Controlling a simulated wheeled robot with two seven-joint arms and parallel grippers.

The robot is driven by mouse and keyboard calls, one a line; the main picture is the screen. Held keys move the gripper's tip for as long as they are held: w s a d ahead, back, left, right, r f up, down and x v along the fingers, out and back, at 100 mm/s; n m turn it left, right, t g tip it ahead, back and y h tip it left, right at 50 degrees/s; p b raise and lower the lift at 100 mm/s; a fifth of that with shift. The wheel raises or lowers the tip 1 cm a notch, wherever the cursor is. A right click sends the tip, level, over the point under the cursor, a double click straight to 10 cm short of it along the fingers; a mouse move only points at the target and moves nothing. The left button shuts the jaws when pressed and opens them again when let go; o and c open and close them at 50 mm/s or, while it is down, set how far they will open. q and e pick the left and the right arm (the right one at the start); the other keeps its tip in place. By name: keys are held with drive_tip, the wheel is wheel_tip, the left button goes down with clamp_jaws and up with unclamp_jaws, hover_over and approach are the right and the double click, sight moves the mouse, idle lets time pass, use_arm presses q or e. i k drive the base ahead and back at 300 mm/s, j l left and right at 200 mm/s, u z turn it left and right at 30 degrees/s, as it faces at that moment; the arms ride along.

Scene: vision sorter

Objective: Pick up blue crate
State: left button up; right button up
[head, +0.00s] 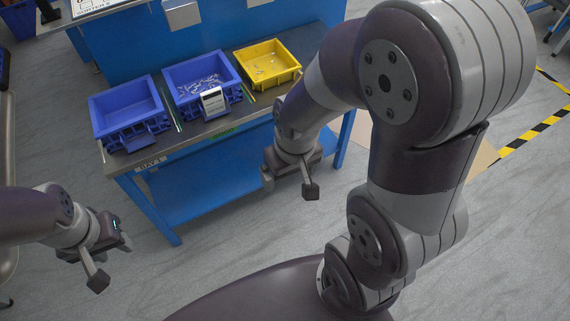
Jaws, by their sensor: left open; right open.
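Two blue crates stand side by side on the bench in the head view. The left blue crate (129,102) looks empty. The middle blue crate (229,94) holds small metallic parts and has a small white-faced card or device at its front. My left gripper (86,268) is open and empty, low at the left and well apart from the crates. My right gripper (289,183) is open and empty, in front of the bench's right part, below the yellow crate in the picture. Neither gripper touches a crate.
A yellow crate (275,82) with small parts stands right of the blue ones. The crates sit near the front of a blue-framed bench (190,137) with a lower shelf. Grey floor (230,240) lies open before it. Yellow-black tape (535,131) marks the floor at right.

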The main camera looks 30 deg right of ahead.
sight(185, 80)
drive_tip(key=i+l, duration=0.15)
drive_tip(key=i, duration=0.25)
drive_tip(key=i+l, duration=0.15)
drive_tip(key=i, duration=0.25)
drive_tip(key=i+l, duration=0.2)
drive_tip(key=i, duration=0.15)
